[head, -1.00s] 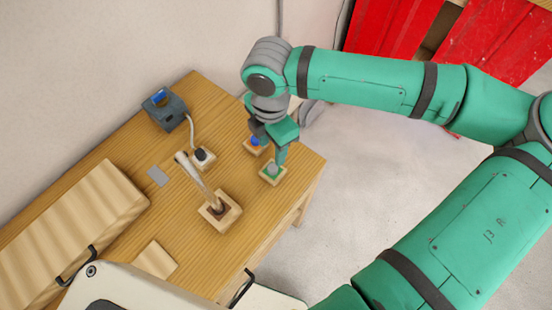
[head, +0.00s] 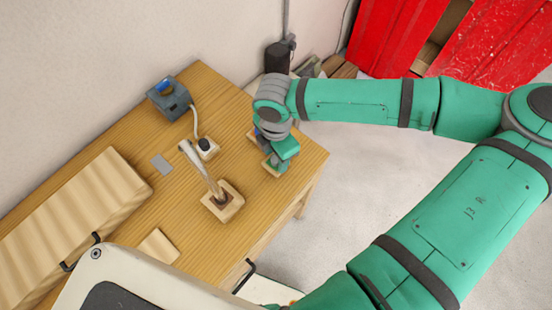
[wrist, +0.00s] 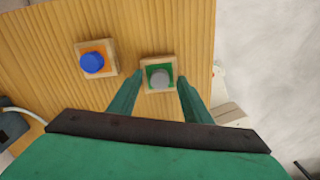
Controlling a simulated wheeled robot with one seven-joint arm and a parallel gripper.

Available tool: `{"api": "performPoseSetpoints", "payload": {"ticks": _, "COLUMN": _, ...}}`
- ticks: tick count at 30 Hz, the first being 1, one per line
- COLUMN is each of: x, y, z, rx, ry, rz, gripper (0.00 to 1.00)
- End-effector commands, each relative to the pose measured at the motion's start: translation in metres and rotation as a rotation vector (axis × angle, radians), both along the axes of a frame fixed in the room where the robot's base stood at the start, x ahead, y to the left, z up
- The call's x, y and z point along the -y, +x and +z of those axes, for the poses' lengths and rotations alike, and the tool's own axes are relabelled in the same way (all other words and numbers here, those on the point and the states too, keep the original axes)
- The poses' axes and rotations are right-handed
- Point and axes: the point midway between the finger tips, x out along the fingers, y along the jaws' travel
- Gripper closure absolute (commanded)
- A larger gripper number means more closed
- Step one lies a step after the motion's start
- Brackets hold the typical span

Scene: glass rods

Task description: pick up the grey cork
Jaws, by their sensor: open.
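The grey cork (wrist: 159,77) stands on a small wooden block with a green top (wrist: 157,66), near the table's right edge in the wrist view. My gripper (wrist: 158,88) is open, with one green finger on each side of the cork and block in that view. I cannot tell how far above the cork the fingertips are. In the head view my gripper (head: 275,163) is low over the table's right end and hides the cork; only part of its block (head: 272,172) shows.
A blue cork (wrist: 92,63) on an orange-topped block sits left of the grey one in the wrist view. In the head view, a wooden block with a tilted rod (head: 222,202), a socket block (head: 206,149) and a grey box (head: 168,100) stand further left.

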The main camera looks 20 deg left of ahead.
Motion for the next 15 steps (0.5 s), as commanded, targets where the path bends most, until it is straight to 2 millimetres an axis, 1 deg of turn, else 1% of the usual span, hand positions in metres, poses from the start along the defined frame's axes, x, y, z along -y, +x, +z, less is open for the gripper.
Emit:
{"api": "performPoseSetpoints", "payload": {"ticks": 3, "x": 0.0, "y": 0.0001, "z": 0.0002, "rx": 0.0, "ry": 0.0, "rz": 0.0, "gripper": 0.55}}
{"api": "performPoseSetpoints", "payload": {"ticks": 5, "x": 0.0, "y": 0.0001, "z": 0.0003, "rx": 0.0, "ry": 0.0, "rz": 0.0, "gripper": 0.7}}
{"api": "performPoseSetpoints", "payload": {"ticks": 6, "x": 0.0, "y": 0.0001, "z": 0.0003, "rx": 0.0, "ry": 0.0, "rz": 0.0, "gripper": 0.79}}
{"api": "performPoseSetpoints", "payload": {"ticks": 8, "x": 0.0, "y": 0.0001, "z": 0.0003, "rx": 0.0, "ry": 0.0, "rz": 0.0, "gripper": 0.94}}
{"api": "performPoseSetpoints", "payload": {"ticks": 9, "x": 0.0, "y": 0.0001, "z": 0.0003, "rx": 0.0, "ry": 0.0, "rz": 0.0, "gripper": 0.99}}
{"api": "performPoseSetpoints", "payload": {"ticks": 15, "x": 0.0, "y": 0.0001, "z": 0.0004, "rx": 0.0, "ry": 0.0, "rz": 0.0, "gripper": 0.99}}
